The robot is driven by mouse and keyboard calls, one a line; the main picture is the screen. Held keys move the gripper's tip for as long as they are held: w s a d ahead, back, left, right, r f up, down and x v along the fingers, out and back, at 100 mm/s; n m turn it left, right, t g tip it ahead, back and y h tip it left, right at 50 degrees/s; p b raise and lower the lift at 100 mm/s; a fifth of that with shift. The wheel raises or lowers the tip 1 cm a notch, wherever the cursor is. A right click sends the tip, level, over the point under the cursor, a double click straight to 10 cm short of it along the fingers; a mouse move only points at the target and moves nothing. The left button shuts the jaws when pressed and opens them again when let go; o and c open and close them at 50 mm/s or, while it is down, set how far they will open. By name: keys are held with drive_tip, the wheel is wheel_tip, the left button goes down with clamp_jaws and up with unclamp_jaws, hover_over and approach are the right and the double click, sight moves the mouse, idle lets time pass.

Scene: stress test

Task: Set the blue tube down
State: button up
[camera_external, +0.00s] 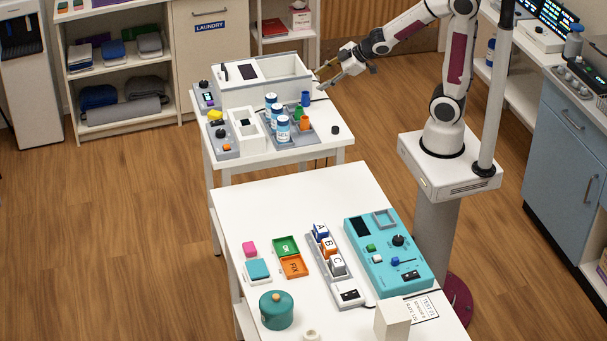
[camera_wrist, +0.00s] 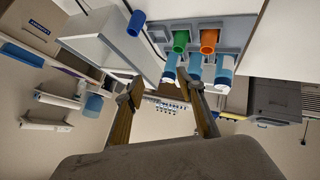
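The blue tube (camera_external: 305,98) stands at the back edge of the grey rack tray in the external view. In the wrist view the blue tube (camera_wrist: 136,23) appears at the top, just outside the tray and apart from my fingers. My gripper (camera_external: 320,78) is up and to the right of the tube, near the far table's back right corner. In the wrist view my gripper (camera_wrist: 166,82) has its two fingers spread with nothing between them.
The grey tray (camera_external: 318,141) holds a green tube (camera_external: 298,112), an orange tube (camera_external: 304,123) and several white-and-blue bottles (camera_external: 282,130). A white open box (camera_external: 290,76) stands behind.

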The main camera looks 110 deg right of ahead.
drive_tip(key=s+a+r+y, duration=0.1)
drive_tip(key=s+a, duration=0.3)
drive_tip(key=a, duration=0.4)
drive_tip(key=s+a+r+g+y, duration=0.1)
drive_tip(key=s+a, duration=0.3)
drive_tip(key=a, duration=0.5)
drive_tip(key=s+a+r+g+y, duration=0.1)
drive_tip(key=s+a+r+y, duration=0.2)
drive_tip(key=a, duration=0.6)
drive_tip(key=shift+s+y, duration=0.3)
drive_tip(key=shift+s, duration=0.7)
drive_tip(key=shift+c, duration=1.2)
